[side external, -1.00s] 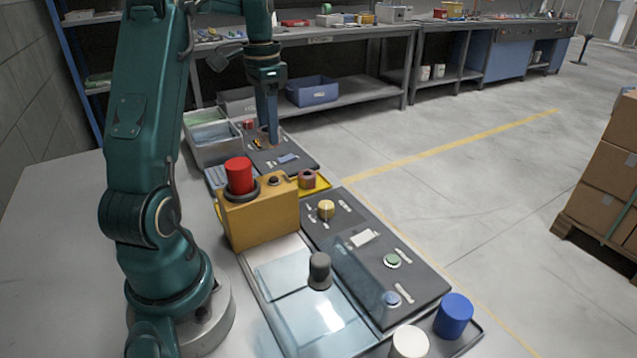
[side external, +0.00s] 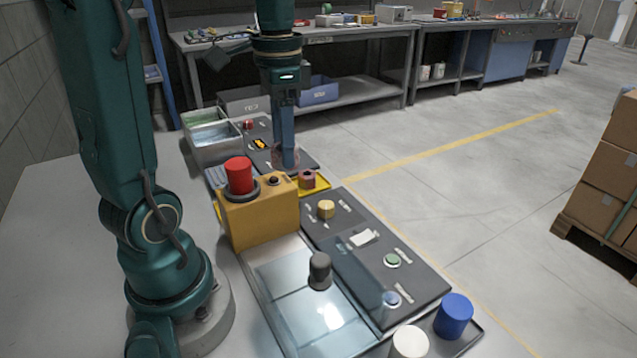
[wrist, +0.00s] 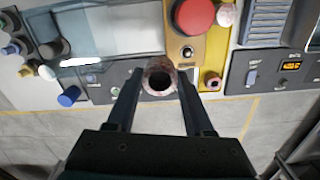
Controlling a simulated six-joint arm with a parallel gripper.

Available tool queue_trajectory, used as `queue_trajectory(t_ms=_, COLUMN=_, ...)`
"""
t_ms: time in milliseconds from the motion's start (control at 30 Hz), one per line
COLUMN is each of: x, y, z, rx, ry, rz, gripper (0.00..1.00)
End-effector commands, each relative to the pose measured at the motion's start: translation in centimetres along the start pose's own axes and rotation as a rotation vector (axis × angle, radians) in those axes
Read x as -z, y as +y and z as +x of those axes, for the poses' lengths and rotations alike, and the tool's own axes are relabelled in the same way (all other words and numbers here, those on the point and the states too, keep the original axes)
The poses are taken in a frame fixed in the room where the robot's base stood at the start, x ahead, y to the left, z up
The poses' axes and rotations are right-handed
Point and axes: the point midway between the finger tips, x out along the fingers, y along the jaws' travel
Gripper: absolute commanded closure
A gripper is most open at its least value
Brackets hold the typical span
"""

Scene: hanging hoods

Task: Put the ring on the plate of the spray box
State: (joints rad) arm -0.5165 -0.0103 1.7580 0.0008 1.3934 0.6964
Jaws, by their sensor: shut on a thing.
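A mottled brownish ring (wrist: 160,78) is between the fingertips of my gripper (wrist: 159,88), its hole facing the wrist camera. In the side view my gripper (side external: 285,150) is shut on the ring (side external: 283,158) and holds it above the dark panels, behind the yellow box. A low box with a clear, shiny cover (side external: 300,295) and a dark knob (side external: 319,268) stands nearer the side camera; it may be the spray box. I cannot make out its plate. The cover also shows at upper left in the wrist view (wrist: 110,42).
The yellow box (side external: 262,222) with a tall red button (side external: 239,175) stands between my gripper and the clear cover. A reddish nut-like piece (side external: 307,179) sits on a yellow tray. White (side external: 410,342) and blue (side external: 453,315) cylinders stand at the near end.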

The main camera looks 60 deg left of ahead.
Motion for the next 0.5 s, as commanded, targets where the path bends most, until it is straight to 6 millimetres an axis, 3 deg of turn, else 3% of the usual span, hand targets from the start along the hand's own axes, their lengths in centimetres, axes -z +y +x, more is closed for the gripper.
queue_trajectory(t_ms=100, x=-1.1, y=2.7, z=0.3, rx=0.002, ry=0.002, rz=0.040, gripper=1.00)
queue_trajectory(t_ms=300, x=-2.9, y=5.9, z=1.1, rx=0.002, ry=0.002, rz=0.086, gripper=1.00)
queue_trajectory(t_ms=500, x=-3.0, y=5.8, z=4.5, rx=-0.004, ry=-0.006, rz=0.081, gripper=1.00)
